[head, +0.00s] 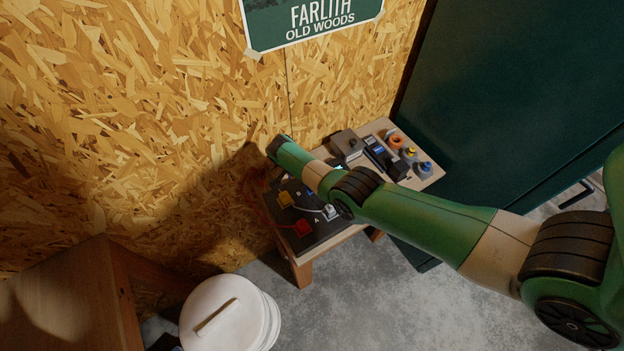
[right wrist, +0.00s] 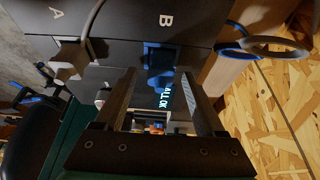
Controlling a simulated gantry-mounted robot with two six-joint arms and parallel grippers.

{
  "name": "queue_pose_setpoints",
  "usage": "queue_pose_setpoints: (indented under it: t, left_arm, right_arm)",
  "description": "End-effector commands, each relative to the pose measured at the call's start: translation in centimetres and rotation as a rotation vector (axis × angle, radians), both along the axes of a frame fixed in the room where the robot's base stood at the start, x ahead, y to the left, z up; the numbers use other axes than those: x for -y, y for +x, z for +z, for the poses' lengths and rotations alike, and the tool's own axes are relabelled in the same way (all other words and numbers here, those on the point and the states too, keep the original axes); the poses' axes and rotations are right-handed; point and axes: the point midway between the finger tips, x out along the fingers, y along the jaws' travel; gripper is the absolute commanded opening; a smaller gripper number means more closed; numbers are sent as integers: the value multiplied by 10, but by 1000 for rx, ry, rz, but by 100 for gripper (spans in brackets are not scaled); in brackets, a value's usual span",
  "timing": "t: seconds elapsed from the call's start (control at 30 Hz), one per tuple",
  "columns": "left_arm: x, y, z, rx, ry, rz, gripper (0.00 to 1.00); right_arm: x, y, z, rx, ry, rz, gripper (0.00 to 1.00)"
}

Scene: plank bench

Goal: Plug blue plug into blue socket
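A blue piece (right wrist: 158,62) sits on the dark panel (right wrist: 120,50) beside the letter B in the right wrist view. I cannot tell whether it is the plug, the socket or both together. My right gripper (right wrist: 158,80) has its two fingers spread, with the blue piece between and just beyond their tips; no contact shows. My left gripper is not in view.
Yellow (head: 285,199) and red (head: 303,228) pieces sit on the panel. Grey box (head: 347,144) and several small items stand at the bench's back right. A white bucket (head: 262,318) is on the floor.

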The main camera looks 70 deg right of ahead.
Motion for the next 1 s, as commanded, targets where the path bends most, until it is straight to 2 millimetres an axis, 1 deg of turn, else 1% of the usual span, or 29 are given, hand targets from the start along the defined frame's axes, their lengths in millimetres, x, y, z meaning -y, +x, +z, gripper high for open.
queue_pose_setpoints:
  t: [0.27,0.37,0.57,0.7,0.83,1.0]
  left_arm:
    - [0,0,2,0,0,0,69]
    - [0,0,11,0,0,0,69]
    - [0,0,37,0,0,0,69]
    - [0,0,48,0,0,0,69]
    - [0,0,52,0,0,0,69]
    - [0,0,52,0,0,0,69]
  right_arm:
    - [-1,1,3,0,0,0,71]
    - [-4,4,15,3,-1,1,71]
    - [-18,13,59,3,-1,1,71]
    - [-28,21,87,3,-1,1,71]
    - [-34,25,102,0,0,1,71]
    - [-36,26,108,1,-1,0,71]
